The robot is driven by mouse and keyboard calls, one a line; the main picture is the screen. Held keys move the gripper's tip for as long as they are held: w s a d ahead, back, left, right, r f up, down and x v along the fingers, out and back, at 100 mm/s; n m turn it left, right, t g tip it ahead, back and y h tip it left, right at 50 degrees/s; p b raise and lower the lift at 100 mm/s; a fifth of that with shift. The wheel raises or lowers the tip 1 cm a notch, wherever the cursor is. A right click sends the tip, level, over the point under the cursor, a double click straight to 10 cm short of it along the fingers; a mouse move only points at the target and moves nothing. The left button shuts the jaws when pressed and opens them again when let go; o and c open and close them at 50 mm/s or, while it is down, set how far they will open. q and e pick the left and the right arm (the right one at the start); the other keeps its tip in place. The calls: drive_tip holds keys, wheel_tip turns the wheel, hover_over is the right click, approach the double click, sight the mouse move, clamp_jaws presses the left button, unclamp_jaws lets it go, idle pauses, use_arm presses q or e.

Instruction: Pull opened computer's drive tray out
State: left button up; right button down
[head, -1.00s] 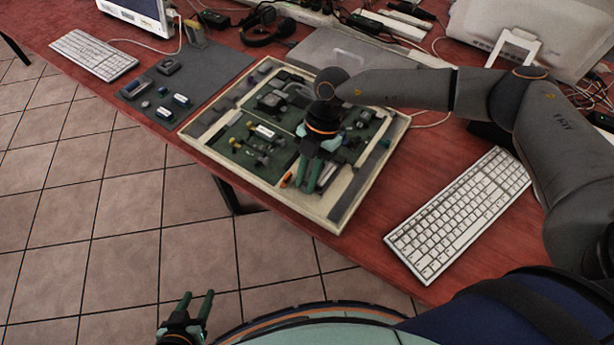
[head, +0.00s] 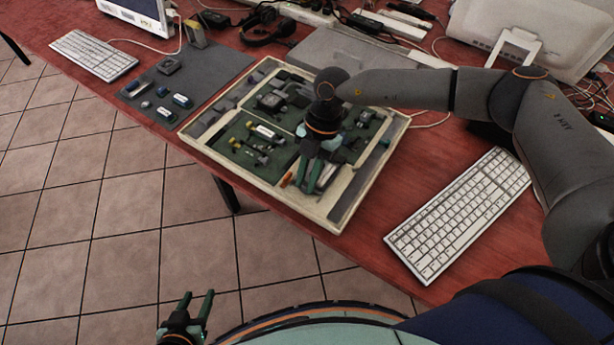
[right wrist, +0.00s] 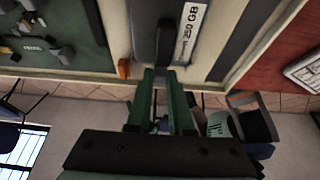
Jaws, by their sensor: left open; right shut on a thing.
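The opened computer (head: 262,203) is a shallow pale case with green boards inside, lying on the red table. The drive tray (right wrist: 146,32) is a grey piece with a white "250 GB" label at the case's near edge; it also shows in the head view (head: 328,176), partly behind my right gripper. My right gripper (head: 308,188) points down at the near edge. In the right wrist view its fingers (right wrist: 167,73) are shut on the tray's dark handle (right wrist: 165,42), their tips hiding its end. My left gripper (head: 198,294) is open and empty, low in front of the table.
A small orange part (head: 286,180) sits beside the tray in the case. A grey mat (head: 205,70) with several small parts lies to the left. A white keyboard (head: 460,214) lies to the right. Open floor (head: 110,230) lies in front of the table.

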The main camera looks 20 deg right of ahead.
sight(294, 203)
drive_tip(key=shift+r, duration=0.1)
drive_tip(key=shift+s+a+r+p, duration=0.15)
drive_tip(key=shift+s+a+p, duration=0.75)
drive_tip(key=shift+a+p, duration=0.2)
drive_tip(key=shift+s+a, duration=0.2)
drive_tip(key=shift+a, duration=0.05)
drive_tip(key=shift+f, duration=0.25)
drive_tip(key=c, duration=0.8)
unclamp_jaws()
drive_tip(key=v, duration=1.2)
drive_tip(key=shift+r, duration=0.3)
